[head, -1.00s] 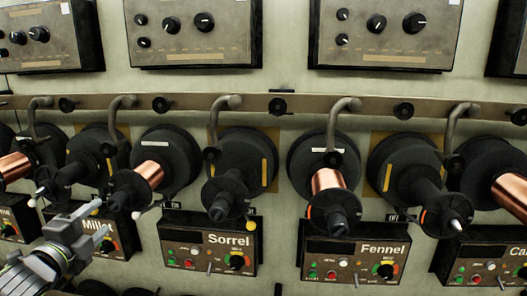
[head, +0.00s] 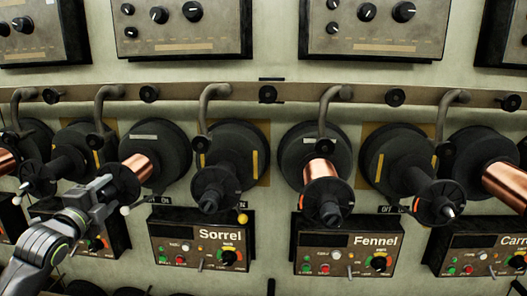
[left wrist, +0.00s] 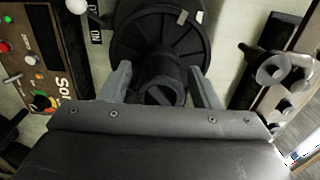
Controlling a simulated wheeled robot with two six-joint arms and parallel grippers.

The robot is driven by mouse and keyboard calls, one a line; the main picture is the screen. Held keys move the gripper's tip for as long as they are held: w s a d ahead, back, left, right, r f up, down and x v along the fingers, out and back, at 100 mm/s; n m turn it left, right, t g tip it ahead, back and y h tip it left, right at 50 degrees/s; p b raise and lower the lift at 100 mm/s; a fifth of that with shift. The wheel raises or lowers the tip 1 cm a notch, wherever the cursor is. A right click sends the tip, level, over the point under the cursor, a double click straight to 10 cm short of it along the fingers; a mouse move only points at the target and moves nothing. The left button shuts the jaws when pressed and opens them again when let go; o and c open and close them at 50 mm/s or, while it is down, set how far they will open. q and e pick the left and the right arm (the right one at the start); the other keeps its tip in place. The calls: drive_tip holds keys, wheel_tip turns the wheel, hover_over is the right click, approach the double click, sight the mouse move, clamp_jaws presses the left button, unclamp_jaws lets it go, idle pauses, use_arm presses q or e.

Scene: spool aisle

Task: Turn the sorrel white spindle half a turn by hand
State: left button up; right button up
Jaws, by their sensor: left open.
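The sorrel white spindle (head: 136,166) has a copper winding, a black back disc with a white mark and a black front flange. It sits above the left part of the Sorrel panel (head: 200,262). My left gripper (head: 112,194) is at its front end, partly covering it. In the left wrist view, the open fingers (left wrist: 161,88) stand on either side of the spindle's dark slotted end (left wrist: 158,96), with a black ribbed disc (left wrist: 150,45) behind. Contact with the fingers cannot be told. My right gripper is not in view.
A sorrel spindle with a yellow mark (head: 217,185) stands close on the right, without copper. Bent arms hang from a rail (head: 240,93) above the spindles. A white knob (left wrist: 77,5) and the Sorrel panel (left wrist: 35,60) lie beside the gripper in the wrist view.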

use_arm(q)
drive_tip(key=c, duration=0.8)
drive_tip(key=n, duration=0.7)
drive_tip(key=shift+c, duration=0.2)
drive_tip(key=o, duration=1.1)
drive_tip(key=shift+c, duration=0.2)
drive_tip(key=shift+s, duration=0.15)
